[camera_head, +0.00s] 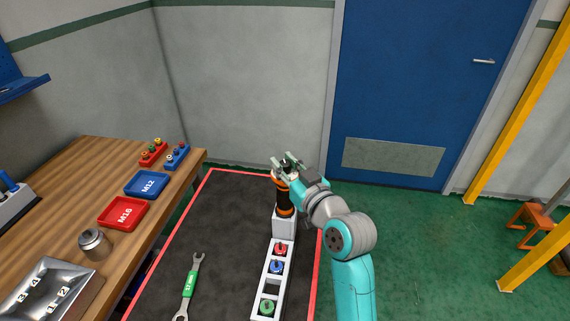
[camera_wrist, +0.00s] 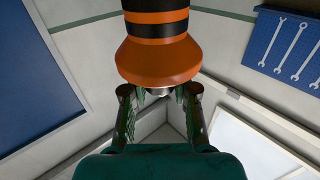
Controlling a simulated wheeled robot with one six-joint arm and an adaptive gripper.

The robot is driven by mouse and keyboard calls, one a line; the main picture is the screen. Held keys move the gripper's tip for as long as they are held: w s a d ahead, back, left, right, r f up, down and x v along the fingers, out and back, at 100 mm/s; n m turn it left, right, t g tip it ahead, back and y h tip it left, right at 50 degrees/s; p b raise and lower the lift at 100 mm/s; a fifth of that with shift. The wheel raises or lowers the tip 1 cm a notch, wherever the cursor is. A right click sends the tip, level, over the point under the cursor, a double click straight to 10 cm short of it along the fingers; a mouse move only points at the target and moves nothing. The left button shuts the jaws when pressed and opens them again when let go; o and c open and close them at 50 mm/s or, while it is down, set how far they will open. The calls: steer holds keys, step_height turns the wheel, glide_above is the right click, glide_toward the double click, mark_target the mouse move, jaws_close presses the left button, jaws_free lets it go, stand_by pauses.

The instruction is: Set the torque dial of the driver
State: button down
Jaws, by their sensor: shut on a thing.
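The driver (camera_head: 284,196), orange and black, stands upright in a light grey block on a dark mat. My gripper (camera_head: 287,165) is at its upper end, reaching in from the right. In the wrist view the driver (camera_wrist: 157,45) comes down from the top edge, with a flared orange collar and a small silver part (camera_wrist: 158,92) at its end. The two dark fingers of my gripper (camera_wrist: 160,95) stand on either side of this end and are shut on it. The dial's markings are not visible.
A white rack (camera_head: 258,295) with red, blue and green round pieces lies before the driver. A green-handled wrench (camera_head: 190,285) lies on the mat. The wooden bench (camera_head: 165,215) at left carries red M16 (camera_head: 122,213) and blue M12 (camera_head: 146,184) trays and a metal cylinder (camera_head: 93,243).

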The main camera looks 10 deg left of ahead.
steer(key=shift+n+g+y, duration=0.4)
steer(key=c, duration=0.9)
jaws_free()
steer(key=shift+o, duration=0.2)
steer(key=shift+s, duration=0.1)
steer(key=v, duration=1.2)
steer(key=shift+d+f, duration=0.1)
